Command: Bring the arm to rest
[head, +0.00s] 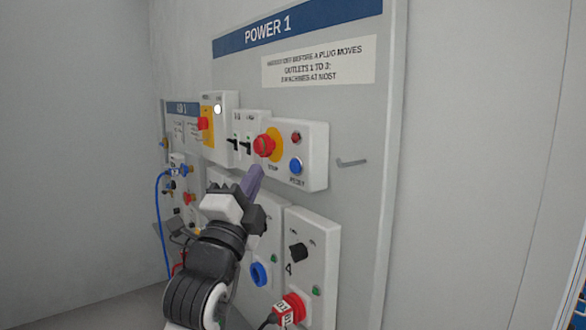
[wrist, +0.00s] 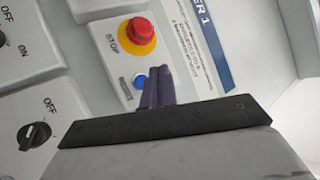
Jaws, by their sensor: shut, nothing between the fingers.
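My gripper (head: 252,181) is raised in front of the POWER 1 panel (head: 361,125), in the middle of the head view. Its fingers are together with nothing between them; they also show in the wrist view (wrist: 156,88). The fingertips are just below the white box with the red STOP button (head: 264,145) and the blue RESET button (head: 295,166). In the wrist view the fingers overlap the area by the blue button (wrist: 139,82), below the red STOP button (wrist: 138,33). I cannot tell whether they touch the box.
Below are outlet boxes with a black rotary switch (head: 298,251), a blue socket (head: 259,274) and a red plug (head: 290,309) with a cable. A second panel (head: 182,107) with a blue hose (head: 158,215) stands at the left. A hook (head: 351,163) sticks out right of the STOP box.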

